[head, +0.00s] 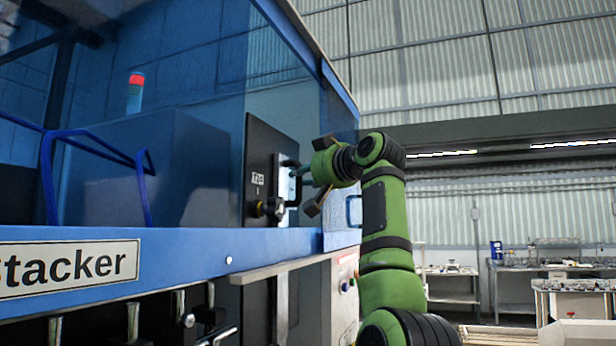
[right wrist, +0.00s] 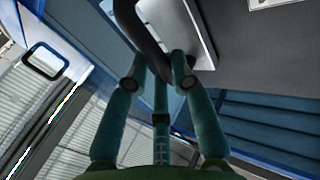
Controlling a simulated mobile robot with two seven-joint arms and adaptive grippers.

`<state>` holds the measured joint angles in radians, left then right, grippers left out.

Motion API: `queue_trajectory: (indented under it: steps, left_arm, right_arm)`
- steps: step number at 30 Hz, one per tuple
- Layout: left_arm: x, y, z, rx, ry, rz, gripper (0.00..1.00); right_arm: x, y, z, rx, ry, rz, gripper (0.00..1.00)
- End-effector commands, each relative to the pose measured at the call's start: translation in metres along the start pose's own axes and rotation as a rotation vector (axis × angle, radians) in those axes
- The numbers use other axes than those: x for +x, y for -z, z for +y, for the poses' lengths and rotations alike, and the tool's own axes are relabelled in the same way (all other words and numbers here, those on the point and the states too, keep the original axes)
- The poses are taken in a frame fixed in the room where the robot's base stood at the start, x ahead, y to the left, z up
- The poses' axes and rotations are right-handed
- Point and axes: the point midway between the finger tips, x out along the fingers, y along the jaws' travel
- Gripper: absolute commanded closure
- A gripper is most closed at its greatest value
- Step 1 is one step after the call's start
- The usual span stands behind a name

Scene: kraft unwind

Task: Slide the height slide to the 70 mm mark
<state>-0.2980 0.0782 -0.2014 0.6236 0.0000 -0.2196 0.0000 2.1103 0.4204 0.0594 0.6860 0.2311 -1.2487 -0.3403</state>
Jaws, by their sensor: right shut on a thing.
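The height slide shows as a silver plate (head: 284,190) with a dark handle on the black upright panel (head: 260,140) of the machine. My right gripper (head: 297,172) reaches it from the right. In the right wrist view its fingers (right wrist: 160,68) are closed around the lower end of the curved black handle (right wrist: 138,25), in front of the silver plate (right wrist: 182,22). The gripper hides part of the slide. No millimetre mark can be read in either view. My left gripper is not in view.
The blue "Stacker" beam (head: 190,250) runs below. Transparent blue guarding (head: 215,60) rises above. Workbenches (head: 510,280) stand far off at the right.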

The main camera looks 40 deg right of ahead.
Motion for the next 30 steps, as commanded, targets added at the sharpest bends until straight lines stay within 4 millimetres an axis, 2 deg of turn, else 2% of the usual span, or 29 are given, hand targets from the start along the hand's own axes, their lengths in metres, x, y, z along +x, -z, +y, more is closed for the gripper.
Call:
queue_trajectory:
  steps: [1,2,3,14,18,23,30]
  left_arm:
    - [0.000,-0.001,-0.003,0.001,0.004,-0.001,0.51]
    - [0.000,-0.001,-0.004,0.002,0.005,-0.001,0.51]
    - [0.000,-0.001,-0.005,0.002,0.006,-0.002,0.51]
    - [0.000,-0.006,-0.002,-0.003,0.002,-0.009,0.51]
    - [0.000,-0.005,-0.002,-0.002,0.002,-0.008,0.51]
    - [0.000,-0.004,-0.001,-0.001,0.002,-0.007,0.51]
    - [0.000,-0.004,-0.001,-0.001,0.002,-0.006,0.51]
  right_arm:
    - [0.004,-0.009,-0.001,-0.003,0.002,-0.026,1.00]
    - [0.004,-0.009,-0.001,-0.003,0.002,-0.027,0.64]
    - [0.004,-0.009,-0.001,-0.003,0.002,-0.027,0.52]
    - [0.001,-0.005,0.000,-0.001,0.002,-0.015,0.52]
    - [-0.005,-0.004,0.000,-0.001,0.002,-0.013,0.52]
    - [-0.023,-0.004,0.001,-0.003,-0.001,-0.011,0.52]
    - [-0.068,-0.004,0.000,-0.002,0.000,-0.013,0.52]
